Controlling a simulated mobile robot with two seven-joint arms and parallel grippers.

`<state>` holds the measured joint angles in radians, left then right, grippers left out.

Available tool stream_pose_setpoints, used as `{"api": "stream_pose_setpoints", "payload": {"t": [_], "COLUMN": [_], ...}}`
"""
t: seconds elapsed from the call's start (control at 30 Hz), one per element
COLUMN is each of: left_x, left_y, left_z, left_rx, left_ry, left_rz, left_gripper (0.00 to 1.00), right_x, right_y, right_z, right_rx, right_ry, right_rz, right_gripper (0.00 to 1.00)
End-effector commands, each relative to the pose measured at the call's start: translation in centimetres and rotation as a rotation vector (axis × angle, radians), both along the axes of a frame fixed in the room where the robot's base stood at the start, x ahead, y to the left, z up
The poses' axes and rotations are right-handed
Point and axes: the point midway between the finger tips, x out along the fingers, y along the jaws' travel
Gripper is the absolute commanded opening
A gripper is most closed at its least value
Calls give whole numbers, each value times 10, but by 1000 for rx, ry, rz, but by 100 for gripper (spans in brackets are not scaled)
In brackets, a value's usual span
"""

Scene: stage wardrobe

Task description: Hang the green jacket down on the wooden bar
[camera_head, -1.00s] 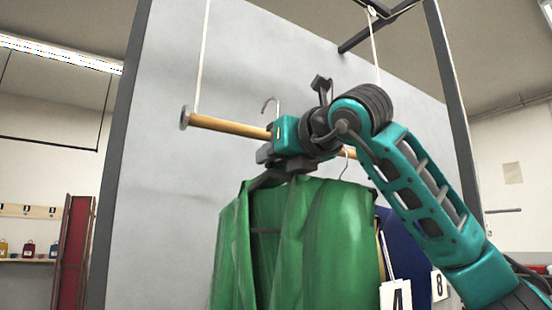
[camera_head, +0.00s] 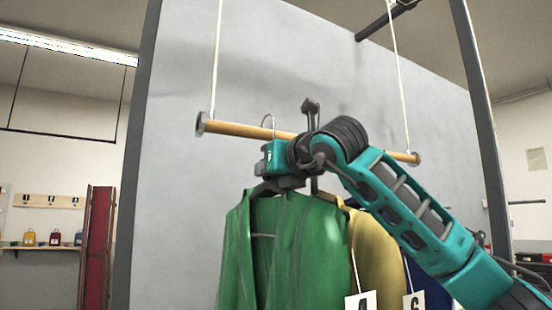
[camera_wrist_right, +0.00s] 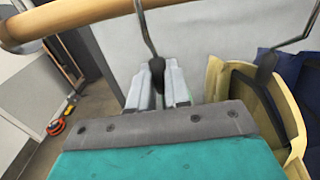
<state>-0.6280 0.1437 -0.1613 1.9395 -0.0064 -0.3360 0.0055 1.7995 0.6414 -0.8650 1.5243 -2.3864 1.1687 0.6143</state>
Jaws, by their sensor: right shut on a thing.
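The green jacket (camera_head: 290,255) hangs upright from a dark hanger below the wooden bar (camera_head: 235,129). My right gripper (camera_head: 265,170) is shut on the hanger's neck, just under the bar. The hanger's metal hook (camera_head: 268,118) rises at the bar, its top a little above it. In the right wrist view the jaws (camera_wrist_right: 158,78) grip the dark neck, and the hook's wire (camera_wrist_right: 147,28) crosses in front of the bar (camera_wrist_right: 75,18). I cannot tell whether the hook rests on the bar. My left gripper is out of view.
A yellow garment (camera_head: 375,255) and a blue one (camera_head: 420,285) hang to the right, with number tags (camera_head: 360,303) in front. White cords (camera_head: 402,80) hold the bar's ends. A grey panel (camera_head: 180,220) stands behind. The bar's left end is clear.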

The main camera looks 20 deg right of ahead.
Motion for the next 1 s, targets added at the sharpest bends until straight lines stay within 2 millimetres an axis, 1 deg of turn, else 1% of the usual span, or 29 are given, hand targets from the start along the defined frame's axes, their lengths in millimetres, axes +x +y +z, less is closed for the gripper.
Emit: {"api": "stream_pose_setpoints", "payload": {"t": [0.03,0.17,0.23,0.43,0.87,0.9,1.0], "left_x": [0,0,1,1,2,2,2], "left_y": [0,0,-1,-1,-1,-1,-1], "left_z": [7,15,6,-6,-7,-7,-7], "left_rx": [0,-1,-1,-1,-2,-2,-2], "left_ry": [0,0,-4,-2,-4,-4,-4], "left_rz": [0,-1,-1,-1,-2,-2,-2], "left_gripper": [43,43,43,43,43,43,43], "right_x": [4,14,15,14,14,14,14], "right_y": [1,2,2,2,2,2,2], "right_z": [4,3,-7,-15,-17,-17,-17], "right_rx": [0,1,1,1,1,1,1], "right_ry": [-1,0,-2,-3,-3,-3,-3], "right_rz": [0,1,1,1,0,0,0], "right_gripper": [0,0,0,0,0,19,29]}}
